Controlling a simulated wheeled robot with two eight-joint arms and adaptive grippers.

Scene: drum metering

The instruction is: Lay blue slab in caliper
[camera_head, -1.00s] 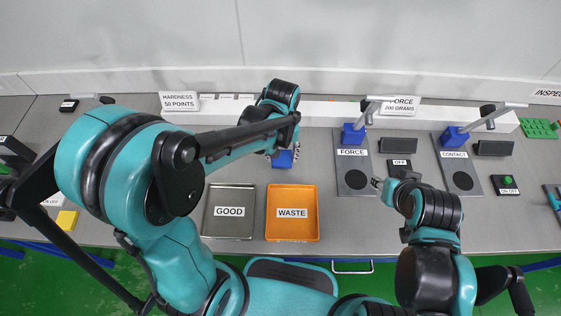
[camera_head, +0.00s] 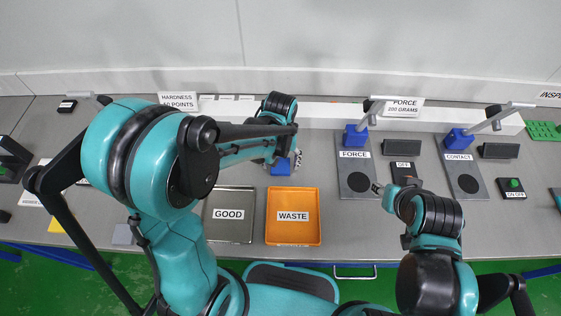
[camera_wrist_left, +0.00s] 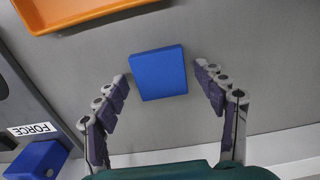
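The blue slab (camera_head: 281,167) lies on the grey table, above the orange waste tray in the head view. My left gripper (camera_head: 287,158) is over it there, its fingers partly hidden by my arm. In the left wrist view the slab (camera_wrist_left: 158,73) lies flat between the tips of my open left gripper (camera_wrist_left: 161,76), with a gap to the fingers on both sides. My right gripper (camera_head: 378,188) is beside the force plate; its fingers are too small to read. I cannot make out a caliper; my left arm covers much of the table's left side.
The grey GOOD tray (camera_head: 229,233) and orange WASTE tray (camera_head: 293,239) stand in front of the slab. The force plate (camera_head: 355,157) and contact plate (camera_head: 462,165) carry blue blocks with posts. A black OFF switch box (camera_head: 403,170) lies between them.

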